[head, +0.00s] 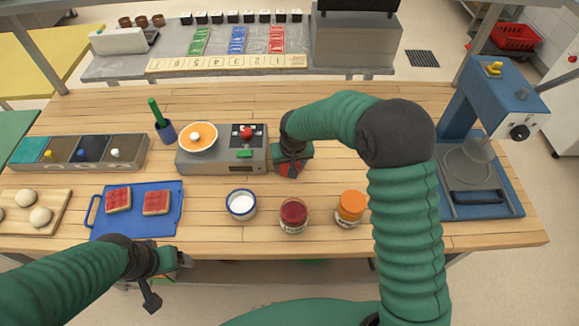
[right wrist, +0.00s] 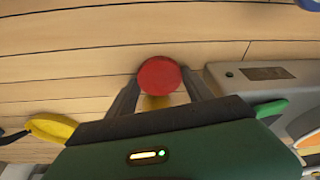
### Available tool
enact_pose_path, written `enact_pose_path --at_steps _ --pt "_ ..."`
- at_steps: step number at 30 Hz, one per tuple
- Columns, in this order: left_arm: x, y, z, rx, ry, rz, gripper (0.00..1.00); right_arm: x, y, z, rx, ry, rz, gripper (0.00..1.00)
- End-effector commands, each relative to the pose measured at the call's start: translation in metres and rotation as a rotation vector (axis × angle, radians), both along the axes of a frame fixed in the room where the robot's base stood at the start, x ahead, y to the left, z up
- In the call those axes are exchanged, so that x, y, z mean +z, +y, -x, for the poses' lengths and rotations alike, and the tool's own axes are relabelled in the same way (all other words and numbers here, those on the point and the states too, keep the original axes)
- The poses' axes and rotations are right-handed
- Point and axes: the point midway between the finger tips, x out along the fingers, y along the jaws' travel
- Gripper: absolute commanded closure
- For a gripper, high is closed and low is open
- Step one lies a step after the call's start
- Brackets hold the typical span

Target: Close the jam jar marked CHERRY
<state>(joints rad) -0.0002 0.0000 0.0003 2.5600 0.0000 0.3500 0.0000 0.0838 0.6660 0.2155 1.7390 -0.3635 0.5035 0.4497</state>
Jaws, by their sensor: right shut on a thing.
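My right gripper (head: 291,168) is shut on a red round lid (right wrist: 159,76), which sits between its fingertips in the right wrist view. In the head view the gripper is over the table, just right of the grey scale unit, and mostly hides the lid. A glass jar with dark red contents (head: 293,215) stands upright in front of that gripper, apart from it; its label is too small to read. To its right is a jar with an orange top (head: 350,208), to its left a white-filled jar with a blue rim (head: 240,205). My left gripper (head: 168,281) is open and empty near the table's front edge.
A grey unit with an orange bowl (head: 198,138) stands beside the right gripper. A blue board (head: 172,222) with bread slices lies left, and a blue press (head: 481,140) stands right. The wood between the gripper and jars is clear.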

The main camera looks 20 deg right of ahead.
Motion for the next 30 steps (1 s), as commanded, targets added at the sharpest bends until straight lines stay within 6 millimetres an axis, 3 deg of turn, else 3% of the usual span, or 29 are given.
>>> enact_pose_path --at_steps 1,5,16,28,30 --pt "0.000 0.000 0.000 0.000 0.000 0.000 0.19 0.000 0.001 0.000 0.001 0.000 0.000 0.62" --pt "0.000 0.000 0.000 0.001 0.000 0.000 0.19 0.000 0.000 0.000 0.001 0.000 0.001 0.78" --pt "-0.003 0.000 0.000 0.001 0.000 0.000 0.19 0.007 -0.005 0.001 -0.001 -0.001 0.001 0.78" --pt "-0.003 0.000 0.000 0.001 0.000 0.000 0.19 0.074 -0.005 0.000 -0.001 -0.004 0.001 0.78" --pt "-0.006 0.000 0.000 0.001 0.000 0.000 0.19 0.069 -0.022 0.006 -0.007 0.002 0.001 0.78"
